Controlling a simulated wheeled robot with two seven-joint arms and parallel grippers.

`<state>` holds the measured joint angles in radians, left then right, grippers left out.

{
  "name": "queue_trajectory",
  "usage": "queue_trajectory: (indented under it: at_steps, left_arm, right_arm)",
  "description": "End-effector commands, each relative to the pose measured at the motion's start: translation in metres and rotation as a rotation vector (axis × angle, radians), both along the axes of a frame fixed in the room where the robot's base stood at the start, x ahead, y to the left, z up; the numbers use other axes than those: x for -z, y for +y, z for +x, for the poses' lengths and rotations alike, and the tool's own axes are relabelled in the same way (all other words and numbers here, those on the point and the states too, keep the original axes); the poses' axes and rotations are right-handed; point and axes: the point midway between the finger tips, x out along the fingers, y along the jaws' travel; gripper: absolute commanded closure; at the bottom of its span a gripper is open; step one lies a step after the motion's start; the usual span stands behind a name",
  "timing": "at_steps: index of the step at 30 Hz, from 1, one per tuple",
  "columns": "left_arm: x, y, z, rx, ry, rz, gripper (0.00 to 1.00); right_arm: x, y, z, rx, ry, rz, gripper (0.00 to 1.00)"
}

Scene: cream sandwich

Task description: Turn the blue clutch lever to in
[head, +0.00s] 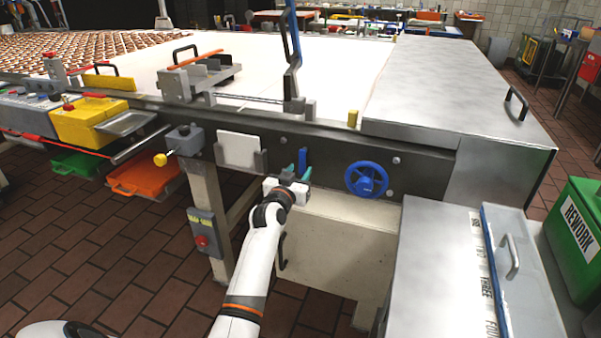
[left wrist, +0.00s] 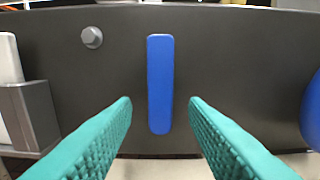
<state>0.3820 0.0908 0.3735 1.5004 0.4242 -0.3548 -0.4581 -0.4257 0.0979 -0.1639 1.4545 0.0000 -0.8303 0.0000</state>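The blue clutch lever (head: 302,161) is a flat upright bar on the dark front panel of the machine. It also stands upright in the middle of the left wrist view (left wrist: 159,80). My left gripper (head: 297,172) is at the panel, just below and in front of the lever. Its teal fingers (left wrist: 160,103) are open, one on each side of the lever's lower half with a gap on both sides. Neither finger appears to touch it. I cannot tell if the tips reach the lever's depth. No in or out marking is legible. My right gripper is not in view.
A blue handwheel (head: 367,179) is right of the lever. A white card in a grey holder (head: 241,152) is left of it, with a yellow-knobbed lever (head: 161,159) farther left. A grey bench (head: 440,270) stands at the lower right. Brick floor lies open at the lower left.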

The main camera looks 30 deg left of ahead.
Motion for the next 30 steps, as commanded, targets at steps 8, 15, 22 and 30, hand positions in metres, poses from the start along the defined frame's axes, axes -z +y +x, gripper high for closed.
queue_trajectory:
  at_steps: [8, 15, 22, 30]
  left_arm:
    - [0.0, 0.004, 0.017, 0.0, 0.0, 0.001, 0.6]
    - [0.0, 0.004, 0.017, 0.0, 0.0, 0.001, 0.62]
    - [0.0, 0.004, 0.017, 0.0, 0.001, 0.001, 0.99]
    - [0.0, 0.005, 0.017, 0.0, 0.001, -0.002, 1.0]
  right_arm:
    - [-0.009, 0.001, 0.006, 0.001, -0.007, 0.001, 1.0]
    - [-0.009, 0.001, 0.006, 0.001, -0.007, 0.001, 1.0]
    - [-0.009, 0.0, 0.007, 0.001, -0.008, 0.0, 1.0]
    - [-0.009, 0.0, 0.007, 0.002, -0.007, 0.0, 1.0]
